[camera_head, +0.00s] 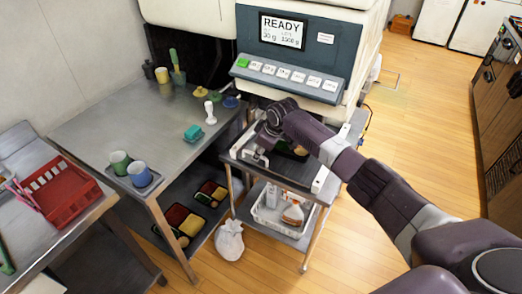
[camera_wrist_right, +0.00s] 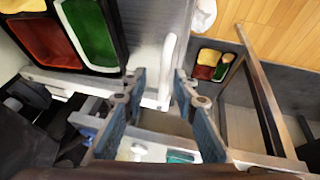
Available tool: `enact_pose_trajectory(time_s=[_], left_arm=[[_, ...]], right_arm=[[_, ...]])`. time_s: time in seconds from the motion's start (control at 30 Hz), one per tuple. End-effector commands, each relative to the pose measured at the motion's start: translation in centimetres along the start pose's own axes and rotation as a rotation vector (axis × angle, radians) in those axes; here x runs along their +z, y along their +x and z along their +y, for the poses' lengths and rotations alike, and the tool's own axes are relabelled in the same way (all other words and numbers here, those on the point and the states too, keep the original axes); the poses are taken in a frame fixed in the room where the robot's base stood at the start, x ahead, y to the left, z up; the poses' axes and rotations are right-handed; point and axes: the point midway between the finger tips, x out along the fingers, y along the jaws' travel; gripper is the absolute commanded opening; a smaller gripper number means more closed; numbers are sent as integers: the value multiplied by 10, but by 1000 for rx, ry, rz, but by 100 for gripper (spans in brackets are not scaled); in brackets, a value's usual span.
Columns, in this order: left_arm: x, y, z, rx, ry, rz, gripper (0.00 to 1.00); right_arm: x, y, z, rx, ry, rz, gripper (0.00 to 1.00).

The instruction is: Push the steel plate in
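The steel plate (camera_head: 290,178) lies on the upper level of the cart, below the machine's front. A white handle stands at its left end (camera_head: 239,149) and another at its right end (camera_head: 320,179). A black bento tray (camera_wrist_right: 122,66) with red and green compartments sits on the plate, partly hidden by my arm in the head view. My right gripper (camera_wrist_right: 160,74) is open, with the white handle (camera_wrist_right: 168,62) showing between its fingers; I cannot tell if they touch it. In the head view my right gripper (camera_head: 261,148) is at the plate's left end. My left gripper is out of view.
The machine (camera_head: 300,50) reads READY above the cart. A white bin (camera_head: 270,213) with bottles stands on the cart's lower shelf. The steel table (camera_head: 120,125) at left holds cups and small tools, with bento trays (camera_head: 180,218) below. A white bag (camera_head: 229,242) lies on the floor.

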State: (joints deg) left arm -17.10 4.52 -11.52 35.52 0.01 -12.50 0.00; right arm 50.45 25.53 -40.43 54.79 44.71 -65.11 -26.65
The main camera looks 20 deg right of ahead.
Motion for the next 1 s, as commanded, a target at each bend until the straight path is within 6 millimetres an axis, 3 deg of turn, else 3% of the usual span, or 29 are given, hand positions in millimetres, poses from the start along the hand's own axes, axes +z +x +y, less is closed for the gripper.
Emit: enact_pose_trajectory(time_s=[0.27,0.73,1.0], left_arm=[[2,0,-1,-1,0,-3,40],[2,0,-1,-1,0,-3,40],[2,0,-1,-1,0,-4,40]], right_arm=[[0,-20,1,0,0,2,27],[0,-101,2,2,1,1,27],[1,-119,2,1,1,0,27]])
